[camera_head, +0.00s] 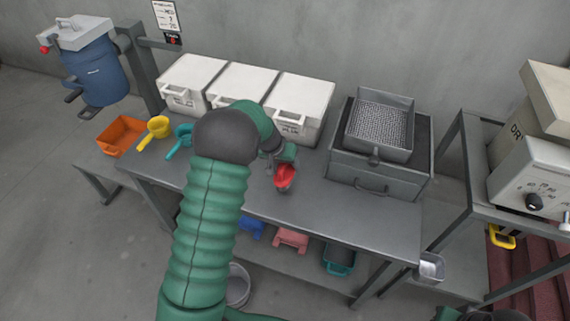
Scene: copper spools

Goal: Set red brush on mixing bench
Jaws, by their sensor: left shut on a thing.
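My left arm reaches in from the bottom over the grey mixing bench (322,208). My left gripper (281,161) is mostly hidden behind its own wrist and is shut on a small red item (285,178), which I take for the red brush. The item looks rounded, almost scoop-like, and I cannot make out bristles. It shows over the middle of the bench top, in front of the white bins. I cannot tell whether it touches the surface. My right gripper does not show; only a bit of green and dark arm is at the bottom right edge.
White lidded bins (302,105) line the back. A sieve box (380,122) stands at the right. An orange tray (122,136), yellow scoop (157,128) and teal scoop (181,137) lie at the left. Coloured items sit on the lower shelf. The bench front right is clear.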

